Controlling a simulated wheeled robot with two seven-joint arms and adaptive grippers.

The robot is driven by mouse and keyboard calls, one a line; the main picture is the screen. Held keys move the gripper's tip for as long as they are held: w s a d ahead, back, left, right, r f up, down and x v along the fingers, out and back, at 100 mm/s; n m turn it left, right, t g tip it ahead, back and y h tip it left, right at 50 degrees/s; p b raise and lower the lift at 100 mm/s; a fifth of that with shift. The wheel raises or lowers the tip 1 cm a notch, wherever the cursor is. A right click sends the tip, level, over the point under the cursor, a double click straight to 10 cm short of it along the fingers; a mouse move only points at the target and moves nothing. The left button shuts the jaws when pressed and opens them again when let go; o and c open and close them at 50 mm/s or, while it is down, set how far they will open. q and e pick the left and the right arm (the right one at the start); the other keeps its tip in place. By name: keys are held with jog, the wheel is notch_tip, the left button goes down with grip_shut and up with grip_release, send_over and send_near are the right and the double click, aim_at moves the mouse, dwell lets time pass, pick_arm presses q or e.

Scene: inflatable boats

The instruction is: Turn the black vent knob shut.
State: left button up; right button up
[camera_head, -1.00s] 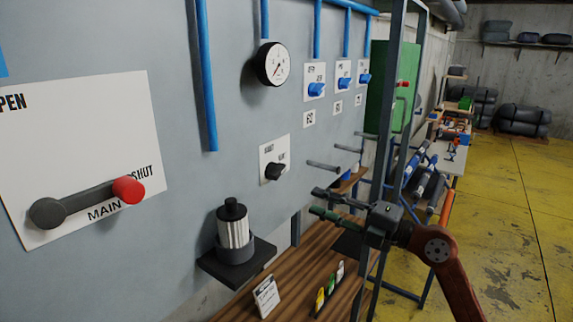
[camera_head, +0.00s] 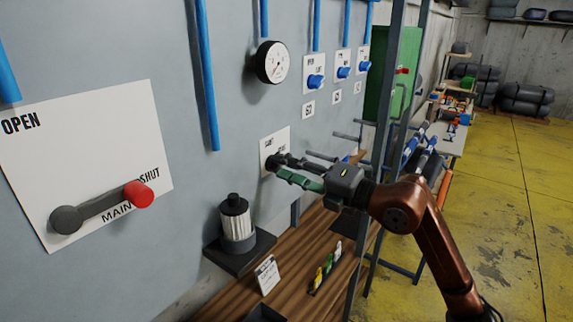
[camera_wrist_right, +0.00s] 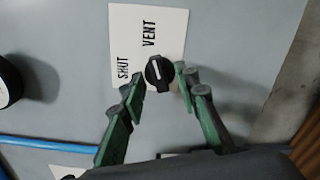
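The black vent knob (camera_wrist_right: 158,72) sits on a white label plate (camera_wrist_right: 172,22) marked VENT and SHUT on the grey panel. In the right wrist view its white pointer line does not aim straight at the word SHUT. My right gripper (camera_wrist_right: 160,82) is open, with its green-padded fingers on either side of the knob; a gap shows at the left finger, and I cannot tell whether the right finger touches. In the head view the right gripper (camera_head: 276,171) reaches the plate (camera_head: 268,143) and mostly hides the knob. My left gripper is not in view.
A main lever with a red grip (camera_head: 138,194) is at left, near SHUT. A gauge (camera_head: 272,62) and blue valves (camera_head: 315,82) are above. Pegs (camera_head: 322,156) stick out right of the knob. A filter (camera_head: 236,222) stands on a bracket below, above a wooden bench (camera_head: 330,262).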

jog(key=shift+c, duration=0.4)
grip_shut()
jog(key=shift+f, duration=0.1)
jog(key=n+b, duration=0.5)
jog(key=shift+f, duration=0.15)
jog(key=shift+n+b, duration=2.25)
jog(key=shift+n, duration=2.15)
